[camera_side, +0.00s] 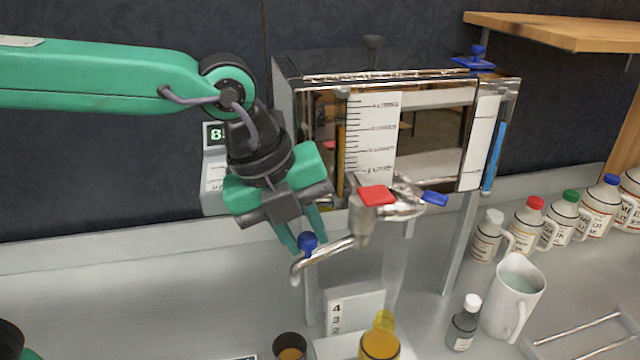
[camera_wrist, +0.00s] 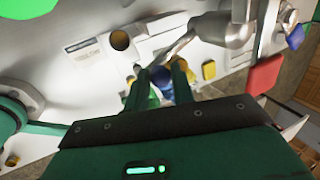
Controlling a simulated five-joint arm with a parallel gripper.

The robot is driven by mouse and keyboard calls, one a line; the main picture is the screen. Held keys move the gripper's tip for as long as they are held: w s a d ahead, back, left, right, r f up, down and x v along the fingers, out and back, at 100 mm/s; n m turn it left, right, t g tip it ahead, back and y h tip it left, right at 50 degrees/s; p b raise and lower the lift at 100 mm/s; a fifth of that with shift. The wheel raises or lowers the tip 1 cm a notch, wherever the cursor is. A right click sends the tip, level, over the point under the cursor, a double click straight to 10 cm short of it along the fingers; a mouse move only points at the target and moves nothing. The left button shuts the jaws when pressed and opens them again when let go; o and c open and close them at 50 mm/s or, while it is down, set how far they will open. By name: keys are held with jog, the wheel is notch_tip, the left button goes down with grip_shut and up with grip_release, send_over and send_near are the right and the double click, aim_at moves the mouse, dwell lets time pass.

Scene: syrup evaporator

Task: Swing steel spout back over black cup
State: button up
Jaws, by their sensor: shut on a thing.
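The steel spout (camera_side: 330,250) juts left from the metal valve under the tank, its bent tip pointing down. It also shows in the wrist view (camera_wrist: 181,46). A blue knob (camera_side: 308,243) stands on the spout near its tip. My gripper (camera_side: 298,243) is shut on this knob; its green fingers flank the knob in the wrist view (camera_wrist: 160,80). The black cup (camera_side: 290,344) stands on the bench below the spout tip, with amber liquid in it. The cup (camera_wrist: 120,40) appears left of the spout in the wrist view. I cannot tell whether the tip is directly above it.
A red handle (camera_side: 376,195) and a blue handle (camera_side: 434,198) sit on the valve. A yellow flask (camera_side: 380,342) stands right of the cup. The tank (camera_side: 375,130) rises behind. A white jug (camera_side: 513,296) and several bottles stand at right. The bench's left side is mostly clear.

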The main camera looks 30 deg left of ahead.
jog(key=shift+a, duration=0.15)
jog(key=shift+w+a, duration=0.55)
jog(key=shift+a, duration=0.3)
jog(key=shift+w+a, duration=0.3)
jog(key=shift+a, duration=0.1)
dwell(0.4)
jog(key=o, duration=0.5)
jog(key=shift+o, duration=0.2)
jog(key=shift+r, duration=0.15)
jog(key=shift+v, duration=2.35)
jog(key=shift+d, duration=0.1)
